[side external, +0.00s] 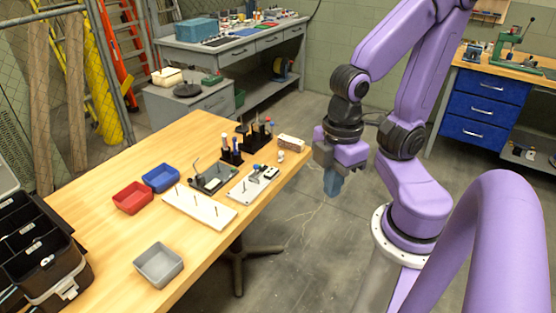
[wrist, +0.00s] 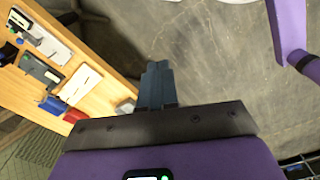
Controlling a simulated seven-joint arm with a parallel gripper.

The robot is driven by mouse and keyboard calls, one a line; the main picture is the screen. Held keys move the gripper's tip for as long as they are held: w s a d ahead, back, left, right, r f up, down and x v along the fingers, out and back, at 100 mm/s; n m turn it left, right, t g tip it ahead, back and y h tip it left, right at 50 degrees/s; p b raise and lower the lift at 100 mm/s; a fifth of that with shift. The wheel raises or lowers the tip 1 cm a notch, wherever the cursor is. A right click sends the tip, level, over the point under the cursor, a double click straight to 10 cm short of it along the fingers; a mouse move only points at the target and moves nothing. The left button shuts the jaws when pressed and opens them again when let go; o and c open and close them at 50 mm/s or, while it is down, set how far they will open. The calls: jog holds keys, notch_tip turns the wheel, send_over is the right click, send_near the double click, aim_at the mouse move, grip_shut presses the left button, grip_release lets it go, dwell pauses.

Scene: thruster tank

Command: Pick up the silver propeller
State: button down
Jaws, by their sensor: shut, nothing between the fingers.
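I cannot make out a silver propeller in either view; any small parts on the table are too small to tell. My gripper (side external: 333,183) is off the table's right edge, over the concrete floor. Its blue-grey fingers are together and empty; in the wrist view the fingers (wrist: 157,82) point over bare floor. On the wooden table (side external: 105,235) lie a white pegged board (side external: 198,210), a second white board (side external: 241,192) with small parts on it, and a dark tray (side external: 210,180). All are well left of my gripper.
A red bin (side external: 131,198), a blue bin (side external: 160,178) and a grey bin (side external: 158,265) stand on the table. Black tool holders (side external: 232,154) stand at its far end. A black organizer (side external: 40,250) is at the near left. The table's front middle is mostly clear.

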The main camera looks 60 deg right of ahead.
dwell(0.4)
jog(key=c, duration=0.9)
grip_release()
jog(key=shift+w, duration=0.1)
